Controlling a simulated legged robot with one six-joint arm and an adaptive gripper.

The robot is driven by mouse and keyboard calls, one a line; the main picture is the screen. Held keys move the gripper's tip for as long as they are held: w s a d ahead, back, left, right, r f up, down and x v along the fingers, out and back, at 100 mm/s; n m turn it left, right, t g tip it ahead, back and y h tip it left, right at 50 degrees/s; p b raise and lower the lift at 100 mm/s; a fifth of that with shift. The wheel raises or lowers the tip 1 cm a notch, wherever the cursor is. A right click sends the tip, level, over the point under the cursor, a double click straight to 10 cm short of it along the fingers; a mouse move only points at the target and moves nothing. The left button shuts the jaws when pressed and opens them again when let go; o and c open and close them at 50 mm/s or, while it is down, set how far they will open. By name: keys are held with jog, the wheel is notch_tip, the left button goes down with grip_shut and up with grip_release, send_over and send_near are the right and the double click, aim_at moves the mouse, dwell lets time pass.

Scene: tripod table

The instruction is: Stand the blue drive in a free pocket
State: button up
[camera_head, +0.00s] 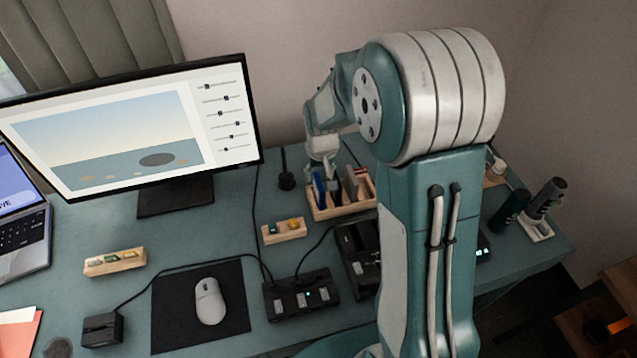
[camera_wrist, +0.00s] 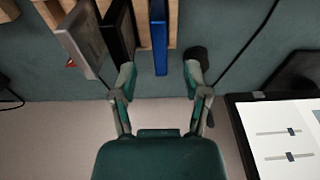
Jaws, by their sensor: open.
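The blue drive (camera_wrist: 159,38) stands upright at one end of the wooden rack (camera_wrist: 172,22). In the head view the blue drive (camera_head: 319,188) is at the rack's (camera_head: 345,210) left end. My gripper (camera_wrist: 158,75) is open, with its fingertips on either side of the blue drive's end and gaps between. In the head view my gripper (camera_head: 322,168) is just above the drive. A black drive (camera_wrist: 120,30) and a grey drive (camera_wrist: 82,38) stand beside it in the rack. The pocket floors are hidden, and my arm covers the rack's right part.
A monitor (camera_head: 130,130) stands left of the rack. Small wooden holders (camera_head: 284,232) (camera_head: 114,262), a black dock (camera_head: 300,296) and a mouse (camera_head: 209,300) lie in front. Dark bottles (camera_head: 545,198) stand at right. Cables cross near the rack. Some table between the holders is bare.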

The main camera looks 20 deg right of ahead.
jog(key=r, duration=0.5)
jog(key=shift+s, duration=0.3)
jog(key=shift+s+r, duration=0.1)
jog(key=shift+r, duration=0.1)
jog(key=s+r+t, duration=0.2)
jog(key=s+r, duration=0.5)
jog(key=s, duration=0.4)
jog(key=s+r+t, duration=0.2)
jog(key=s+r, duration=0.5)
jog(key=s, duration=0.5)
jog(key=shift+r, duration=0.25)
jog(key=shift+w, duration=0.1)
dwell(0.4)
